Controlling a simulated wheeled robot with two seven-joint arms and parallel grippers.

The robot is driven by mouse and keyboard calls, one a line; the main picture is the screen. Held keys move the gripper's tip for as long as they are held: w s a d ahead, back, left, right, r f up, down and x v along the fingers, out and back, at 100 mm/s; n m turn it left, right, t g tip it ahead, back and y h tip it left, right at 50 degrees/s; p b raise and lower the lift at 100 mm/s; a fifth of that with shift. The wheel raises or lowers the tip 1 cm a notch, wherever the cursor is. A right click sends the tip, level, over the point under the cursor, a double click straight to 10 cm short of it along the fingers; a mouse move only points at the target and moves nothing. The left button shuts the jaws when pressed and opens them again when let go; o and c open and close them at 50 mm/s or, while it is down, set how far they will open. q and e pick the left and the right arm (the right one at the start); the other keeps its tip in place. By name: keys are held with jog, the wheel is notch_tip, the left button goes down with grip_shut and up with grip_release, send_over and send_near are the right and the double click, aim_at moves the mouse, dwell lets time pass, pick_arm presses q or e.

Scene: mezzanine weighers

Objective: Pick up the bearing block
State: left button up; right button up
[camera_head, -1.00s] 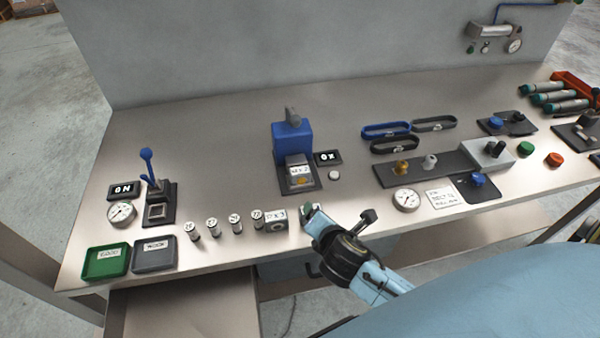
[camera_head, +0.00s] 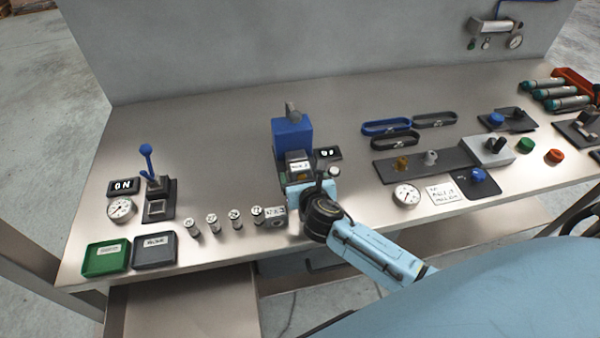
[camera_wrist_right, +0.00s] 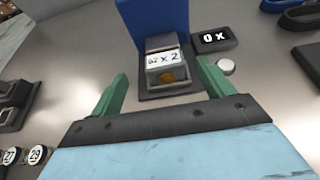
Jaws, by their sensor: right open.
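A grey block (camera_head: 297,166) with a white label and a brass-coloured round face sits on a dark plate at the foot of the blue stand. In the right wrist view this block (camera_wrist_right: 164,66) lies ahead, between the lines of my fingers. A second grey labelled block (camera_head: 276,222) with a dark round bore stands near the bench's front edge. I cannot tell for certain which is the bearing block. My right gripper (camera_head: 310,187) is open and empty, just in front of the stand; it also shows in the wrist view (camera_wrist_right: 161,76). My left gripper is not in view.
The blue stand (camera_head: 292,136) rises behind the block. A small display (camera_head: 328,153) and a white button (camera_head: 334,171) are close on the right. Several numbered cylinders (camera_head: 234,219) stand in a row at the front left. Bare bench lies between the lever and the stand.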

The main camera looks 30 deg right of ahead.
aim_at(300, 166)
jog(key=b+x, duration=0.1)
jog(key=x, duration=0.4)
jog(key=shift+d+f, duration=0.2)
jog(key=shift+r, duration=0.1)
jog(key=c, duration=1.3)
